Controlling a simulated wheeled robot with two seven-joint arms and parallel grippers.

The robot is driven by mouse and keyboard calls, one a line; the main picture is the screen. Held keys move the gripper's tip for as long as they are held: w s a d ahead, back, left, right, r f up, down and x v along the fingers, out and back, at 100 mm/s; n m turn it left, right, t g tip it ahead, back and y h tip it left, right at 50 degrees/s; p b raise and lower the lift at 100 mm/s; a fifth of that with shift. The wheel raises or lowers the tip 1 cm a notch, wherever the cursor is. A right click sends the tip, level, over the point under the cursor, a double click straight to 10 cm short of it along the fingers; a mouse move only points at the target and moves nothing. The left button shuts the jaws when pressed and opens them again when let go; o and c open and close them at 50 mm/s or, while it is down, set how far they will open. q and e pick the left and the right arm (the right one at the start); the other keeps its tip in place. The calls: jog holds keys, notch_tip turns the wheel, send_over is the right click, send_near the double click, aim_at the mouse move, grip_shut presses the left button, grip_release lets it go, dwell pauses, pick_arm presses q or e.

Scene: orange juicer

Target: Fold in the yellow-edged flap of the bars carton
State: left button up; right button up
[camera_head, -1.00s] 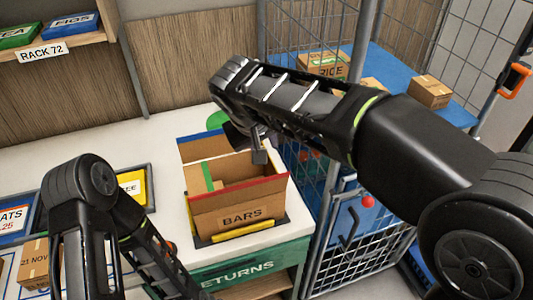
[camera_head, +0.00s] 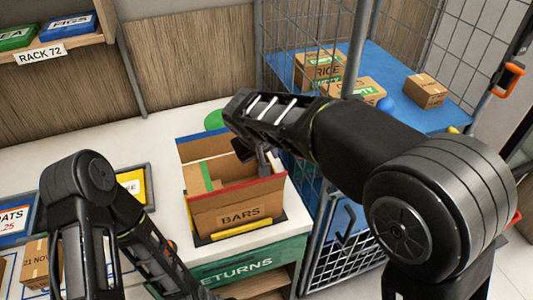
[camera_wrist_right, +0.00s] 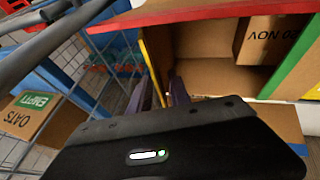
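The open brown BARS carton (camera_head: 232,213) stands on the white counter. In the head view its red-edged front flap and blue-edged back flap stand up, and a green-edged flap is at its left. The yellow-edged flap (camera_wrist_right: 152,58) shows in the right wrist view, standing up; the head view hides it behind my right gripper (camera_head: 258,162). The right gripper's fingers (camera_wrist_right: 162,88) are apart, one on each side of the yellow edge's near end; contact is unclear. A smaller box (camera_wrist_right: 268,38) lies inside the carton. My left arm is at the left, its gripper out of frame.
A yellow and black holder (camera_head: 238,231) borders the carton's base. A wire cage (camera_head: 300,40) with boxes on a blue shelf (camera_head: 395,65) stands close on the right. A yellow pack (camera_head: 132,183) lies in a tray to the left.

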grip_shut()
dwell(1.2)
